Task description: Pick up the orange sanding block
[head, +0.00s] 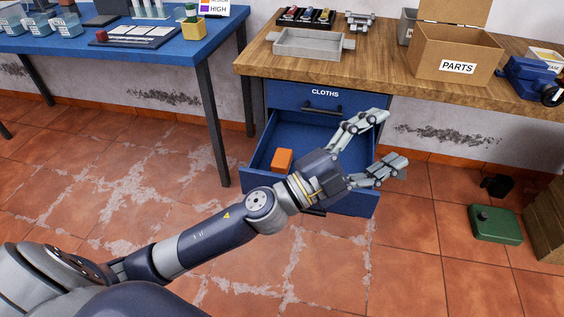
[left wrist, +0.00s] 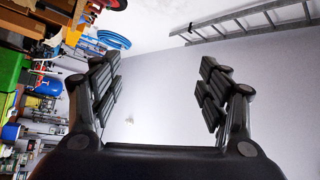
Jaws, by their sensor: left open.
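The orange sanding block (head: 282,160) lies inside the open blue drawer (head: 258,156), towards its left side, in the head view. My left gripper (head: 390,138) is open and empty. In the head view it appears over the right part of the drawer, to the right of the block, with its fingers pointing right. The left wrist view shows both fingers of the left gripper (left wrist: 165,90) spread apart with nothing between them. The block does not show in the left wrist view. My right gripper is not in view.
The drawer is under a wooden workbench (head: 380,52) holding a PARTS box (head: 455,52), a grey tray (head: 307,44) and a blue vise (head: 531,78). A blue table (head: 190,47) stands left.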

